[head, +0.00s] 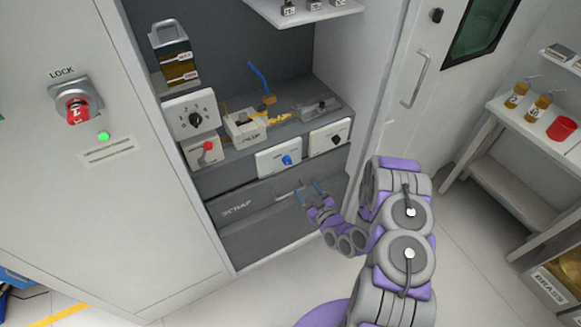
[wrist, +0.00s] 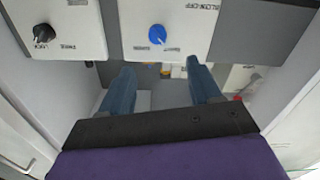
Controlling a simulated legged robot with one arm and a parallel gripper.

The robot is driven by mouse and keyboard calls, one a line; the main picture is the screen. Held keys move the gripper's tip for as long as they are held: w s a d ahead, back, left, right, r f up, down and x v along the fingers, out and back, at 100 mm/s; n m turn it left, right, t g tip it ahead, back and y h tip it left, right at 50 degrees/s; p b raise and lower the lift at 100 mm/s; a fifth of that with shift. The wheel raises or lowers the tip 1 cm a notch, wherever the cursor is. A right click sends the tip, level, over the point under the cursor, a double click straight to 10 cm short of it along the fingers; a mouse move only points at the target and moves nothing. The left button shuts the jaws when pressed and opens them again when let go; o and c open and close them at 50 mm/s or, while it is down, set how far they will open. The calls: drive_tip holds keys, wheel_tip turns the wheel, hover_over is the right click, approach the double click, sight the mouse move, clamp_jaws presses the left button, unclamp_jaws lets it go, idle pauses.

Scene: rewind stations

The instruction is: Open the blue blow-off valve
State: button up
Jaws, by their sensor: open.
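A blue lever (head: 258,75) stands tilted up from a small brass-coloured body (head: 269,99) on the cabinet's work shelf; it looks like the blue valve, but I can read no label on it. A blue knob (head: 287,160) sits on a white panel on the front below that shelf. The knob also shows in the wrist view (wrist: 157,34), beyond my fingers. My gripper (head: 308,188) is open and empty, in front of the cabinet and below the knob panel. Its two blue fingers show apart in the wrist view (wrist: 161,88), touching neither the lever nor the knob.
A black knob (head: 336,139) is on the panel to the right. The SCRAP drawer (head: 245,225) lies below. A side shelf (head: 510,125) stands at right, with open floor before it.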

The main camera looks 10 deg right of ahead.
sight(290, 163)
drive_tip(key=b+x, duration=0.1)
drive_tip(key=x, duration=0.7)
drive_tip(key=b+x, duration=0.1)
drive_tip(key=x, duration=0.3)
drive_tip(key=shift+w+d+f+b, duration=0.1)
drive_tip(key=shift+w+d+b, duration=0.2)
drive_tip(key=shift+b, duration=0.05)
drive_tip(key=shift+a, duration=0.2)
drive_tip(key=c, duration=1)
